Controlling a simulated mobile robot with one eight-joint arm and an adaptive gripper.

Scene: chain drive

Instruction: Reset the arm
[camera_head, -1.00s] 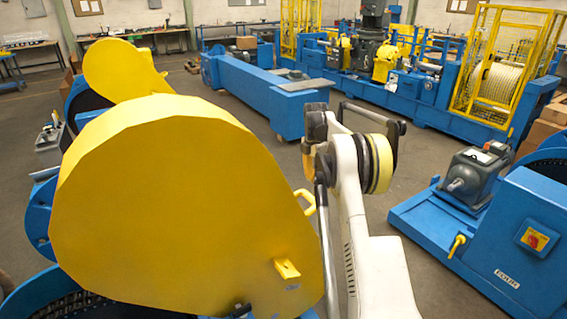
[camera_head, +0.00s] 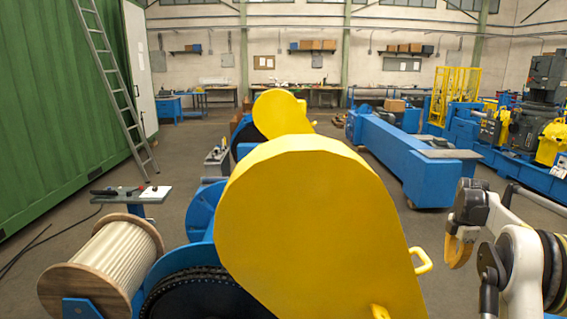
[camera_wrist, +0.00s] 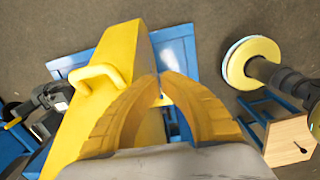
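My gripper (camera_wrist: 159,78) has two yellow fingers that arch inward in the wrist view. Their tips come close together, and I see nothing held between them. In the head view my gripper (camera_head: 456,250) hangs at the right, partly seen, with its yellow fingers pointing down. A large yellow guard cover (camera_head: 310,225) stands left of it. The cover's yellow handle (camera_head: 421,261) faces my gripper, with a gap between them in the head view. In the wrist view the handle (camera_wrist: 98,76) shows to the left of the fingers.
A wooden reel (camera_head: 105,262) and a small stand (camera_head: 130,194) are at the left. A ladder (camera_head: 118,90) leans on a green container (camera_head: 45,120). A long blue beam (camera_head: 410,160) lies at right. The grey floor between cover and beam is open.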

